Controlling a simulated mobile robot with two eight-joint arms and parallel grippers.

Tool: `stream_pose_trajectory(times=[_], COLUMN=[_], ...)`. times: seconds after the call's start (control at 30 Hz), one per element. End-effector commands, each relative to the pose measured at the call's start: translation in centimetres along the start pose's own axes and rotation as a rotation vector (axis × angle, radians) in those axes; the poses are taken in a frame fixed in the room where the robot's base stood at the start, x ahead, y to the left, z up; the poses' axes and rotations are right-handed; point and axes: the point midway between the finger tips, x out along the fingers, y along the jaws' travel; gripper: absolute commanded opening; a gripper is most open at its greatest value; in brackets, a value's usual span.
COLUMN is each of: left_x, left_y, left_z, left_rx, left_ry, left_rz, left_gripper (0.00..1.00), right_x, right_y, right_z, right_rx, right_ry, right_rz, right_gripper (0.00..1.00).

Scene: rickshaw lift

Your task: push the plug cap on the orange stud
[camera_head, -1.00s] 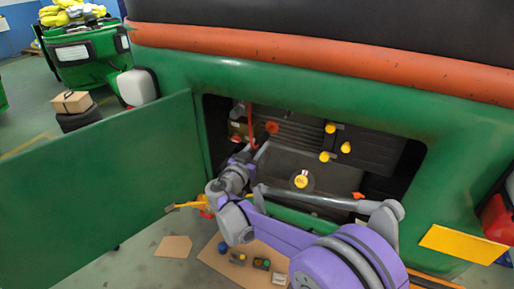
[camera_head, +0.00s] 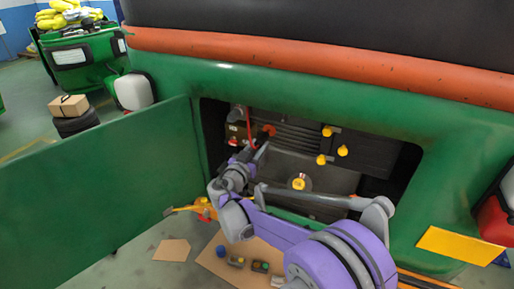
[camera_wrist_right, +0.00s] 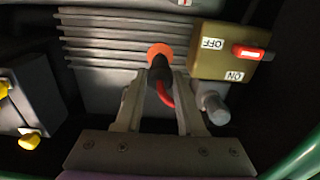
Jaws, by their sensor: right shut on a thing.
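The orange stud (camera_wrist_right: 159,51) shows in the right wrist view as an orange ring in front of a grey ribbed block. It also shows in the head view (camera_head: 269,130), inside the green bay. My right gripper (camera_wrist_right: 160,80) is shut on the dark plug cap (camera_wrist_right: 160,70), which has a red cable hanging from it. The cap lies between the two grey fingers and overlaps the orange stud in the wrist view. I cannot tell how far it sits on the stud. In the head view my right gripper (camera_head: 260,152) is small, and the cap is hard to make out. My left gripper is not in view.
Yellow caps (camera_head: 328,131) sit on a dark box to the right. The green door (camera_head: 95,185) stands open at left.

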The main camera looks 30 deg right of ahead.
Motion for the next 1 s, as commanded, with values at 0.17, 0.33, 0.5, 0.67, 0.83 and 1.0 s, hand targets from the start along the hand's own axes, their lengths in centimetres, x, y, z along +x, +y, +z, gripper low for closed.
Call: stream_pose_trajectory(times=[0.17,0.33,0.5,0.67,0.83,1.0], left_x=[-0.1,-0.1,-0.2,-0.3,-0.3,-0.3], left_y=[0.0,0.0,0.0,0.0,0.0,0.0], left_z=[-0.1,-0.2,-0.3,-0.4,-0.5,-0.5], left_rx=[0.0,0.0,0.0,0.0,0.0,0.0], left_ry=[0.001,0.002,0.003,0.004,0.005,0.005], left_rz=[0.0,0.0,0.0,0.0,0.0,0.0], left_gripper=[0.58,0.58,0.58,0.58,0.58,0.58], right_x=[0.4,0.8,1.1,1.4,1.6,1.7], right_y=[0.0,0.0,0.0,0.0,0.0,0.0], right_z=[0.0,0.0,0.0,0.0,0.0,0.0], right_rx=[0.0,0.0,0.0,0.0,0.0,0.0], right_ry=[0.0,0.0,0.0,0.0,0.0,0.0], right_rz=[0.001,0.001,0.002,0.001,0.001,0.0], right_gripper=[0.0,0.0,0.0,0.0,0.0,0.0])
